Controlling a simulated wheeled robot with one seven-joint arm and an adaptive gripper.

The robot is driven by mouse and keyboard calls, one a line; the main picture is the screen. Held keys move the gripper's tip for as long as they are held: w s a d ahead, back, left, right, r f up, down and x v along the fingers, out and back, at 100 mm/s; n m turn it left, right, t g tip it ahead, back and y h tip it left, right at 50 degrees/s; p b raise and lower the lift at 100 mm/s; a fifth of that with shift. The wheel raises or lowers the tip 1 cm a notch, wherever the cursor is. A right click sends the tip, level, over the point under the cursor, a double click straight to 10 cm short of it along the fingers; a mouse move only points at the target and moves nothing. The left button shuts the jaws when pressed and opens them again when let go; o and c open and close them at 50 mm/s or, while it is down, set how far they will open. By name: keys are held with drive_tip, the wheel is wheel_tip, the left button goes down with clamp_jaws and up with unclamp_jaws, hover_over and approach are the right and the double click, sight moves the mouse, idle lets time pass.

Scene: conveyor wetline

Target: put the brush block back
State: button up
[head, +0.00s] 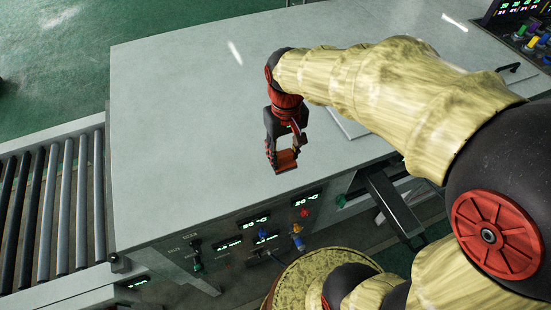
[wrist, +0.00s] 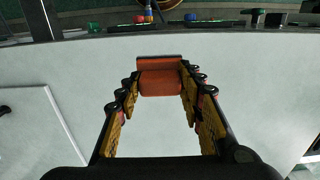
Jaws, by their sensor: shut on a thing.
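The brush block (head: 286,160) is a small reddish-brown block with a dark edge. In the head view it sits between the fingertips of my gripper (head: 283,150), over the pale cabinet top near its front edge. In the wrist view the block (wrist: 160,83) is between the two fingers of my gripper (wrist: 160,88), which are shut on its left and right sides. I cannot tell whether the block touches the surface below. No obvious place for the block shows in these views.
The pale cabinet top (head: 180,120) is mostly clear. A raised flat panel (head: 347,124) lies right of my gripper, partly behind my arm. A control panel (head: 255,235) with knobs and displays is on the front face. A roller conveyor (head: 66,205) stands at left.

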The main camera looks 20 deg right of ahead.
sight(283, 167)
drive_tip(key=w+f, duration=0.2)
drive_tip(key=f, duration=0.1)
drive_tip(key=shift+w+a+f, duration=0.2)
drive_tip(key=shift+w+a, duration=0.15)
drive_tip(key=shift+a, duration=0.05)
drive_tip(key=f, duration=0.3)
drive_tip(key=shift+w+a+f+p, duration=0.1)
drive_tip(key=shift+w+p, duration=0.2)
drive_tip(key=shift+w, duration=0.1)
drive_tip(key=shift+s+f, duration=0.1)
drive_tip(key=shift+f, duration=0.2)
drive_tip(key=shift+f, duration=0.1)
drive_tip(key=o, duration=1.1)
wheel_tip(283, 167, up, 11)
drive_tip(key=s+r+t, duration=0.2)
drive_tip(key=s, duration=0.2)
drive_tip(key=s+r+t, duration=0.1)
drive_tip(key=s+r, duration=0.1)
drive_tip(key=s, duration=0.3)
drive_tip(key=s+r+t, duration=0.2)
drive_tip(key=s+r, duration=0.1)
drive_tip(key=s, duration=0.1)
drive_tip(key=shift+s+t+b, duration=0.3)
drive_tip(key=shift+s+b, duration=0.05)
drive_tip(key=shift+s, duration=0.05)
